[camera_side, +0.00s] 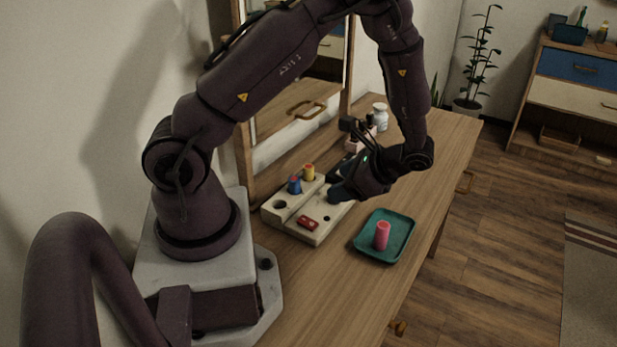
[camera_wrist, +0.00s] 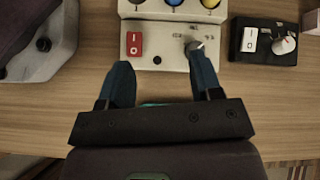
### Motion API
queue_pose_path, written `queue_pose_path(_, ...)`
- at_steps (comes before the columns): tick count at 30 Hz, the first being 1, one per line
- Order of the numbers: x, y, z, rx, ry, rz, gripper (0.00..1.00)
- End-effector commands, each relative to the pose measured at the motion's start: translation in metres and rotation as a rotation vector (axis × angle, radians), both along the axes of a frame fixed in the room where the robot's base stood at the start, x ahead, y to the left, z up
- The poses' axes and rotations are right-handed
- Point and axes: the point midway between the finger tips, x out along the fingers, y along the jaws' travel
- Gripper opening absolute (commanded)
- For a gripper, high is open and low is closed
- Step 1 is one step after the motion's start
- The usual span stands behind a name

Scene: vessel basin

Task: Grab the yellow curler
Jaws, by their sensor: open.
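The yellow curler (camera_side: 309,172) stands upright in a cream holder unit (camera_side: 318,235), beside a blue curler (camera_side: 294,185). In the wrist view the yellow curler (camera_wrist: 210,3) is cut off by the top edge, at the back of the holder. My gripper (camera_side: 338,194) is over the front right part of the holder, to the right of and nearer than the yellow curler. In the wrist view my gripper (camera_wrist: 160,60) is open, its blue fingers wide apart with nothing between them. The fingertips are partly hidden in the side view.
The holder has a red switch (camera_wrist: 135,44) and a knob (camera_wrist: 195,46). A black control box (camera_wrist: 263,41) stands to its right. A green tray (camera_side: 366,247) with a pink curler (camera_side: 382,235) lies in front. A white jar (camera_side: 380,117) stands farther back.

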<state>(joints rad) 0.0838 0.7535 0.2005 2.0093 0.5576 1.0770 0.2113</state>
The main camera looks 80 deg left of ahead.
Motion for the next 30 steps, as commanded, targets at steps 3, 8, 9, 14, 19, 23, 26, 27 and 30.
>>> queue_pose_path(3,0.003,0.024,-0.026,0.062,0.164,-0.118,0.59)
queue_pose_path(8,0.023,0.051,-0.03,0.127,0.299,-0.273,0.59)
queue_pose_path(9,0.029,0.054,-0.025,0.135,0.31,-0.302,0.59)
queue_pose_path(14,0.021,0.067,-0.027,0.127,0.354,-0.328,0.59)
queue_pose_path(19,0.003,0.092,-0.04,0.125,0.352,-0.325,0.59)
queue_pose_path(23,-0.006,0.107,-0.047,0.125,0.351,-0.326,0.59)
queue_pose_path(26,-0.01,0.113,-0.05,0.125,0.347,-0.326,0.59)
queue_pose_path(27,-0.012,0.115,-0.051,0.124,0.347,-0.326,0.59)
queue_pose_path(30,-0.017,0.121,-0.052,0.125,0.349,-0.326,0.59)
